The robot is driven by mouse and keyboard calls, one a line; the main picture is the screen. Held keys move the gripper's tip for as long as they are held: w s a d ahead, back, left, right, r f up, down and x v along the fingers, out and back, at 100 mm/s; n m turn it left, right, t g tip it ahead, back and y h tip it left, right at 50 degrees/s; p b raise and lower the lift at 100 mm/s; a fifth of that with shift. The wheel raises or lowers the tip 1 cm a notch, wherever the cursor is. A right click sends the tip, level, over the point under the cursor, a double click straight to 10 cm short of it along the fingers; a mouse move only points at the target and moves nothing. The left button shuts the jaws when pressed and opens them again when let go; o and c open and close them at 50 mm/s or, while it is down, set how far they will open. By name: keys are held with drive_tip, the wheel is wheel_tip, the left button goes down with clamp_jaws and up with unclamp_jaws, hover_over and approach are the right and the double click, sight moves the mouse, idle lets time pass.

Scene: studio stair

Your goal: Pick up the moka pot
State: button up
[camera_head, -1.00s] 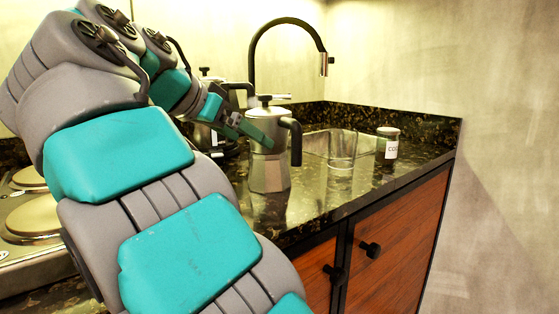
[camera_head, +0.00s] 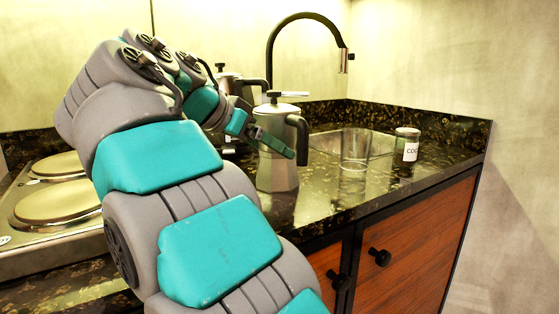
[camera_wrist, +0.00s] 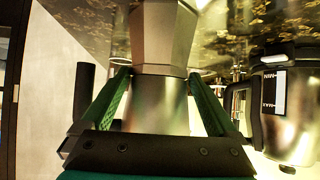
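The moka pot (camera_head: 277,177) is a faceted silver pot with a dark handle and lid knob. It stands upright on the dark speckled counter. My gripper (camera_head: 283,148) is at the pot's upper body, with one green finger crossing in front of it; the other finger is hidden behind the pot. In the wrist view the moka pot (camera_wrist: 160,105) appears inverted between the two green fingers of my gripper (camera_wrist: 162,74). The fingers are spread on both sides of it, and firm contact does not show. The pot's handle lies outside the left finger.
A metal pot with MIN and MAX marks (camera_wrist: 290,125) stands close beside my gripper. A sink (camera_head: 378,143), a clear glass (camera_head: 355,150) and a labelled jar (camera_head: 406,150) are to the right. A hob (camera_head: 55,203) is at the left. A black faucet (camera_head: 270,50) rises behind.

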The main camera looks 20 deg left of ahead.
clamp_jaws()
idle(0.4)
drive_tip(key=shift+r, duration=0.15)
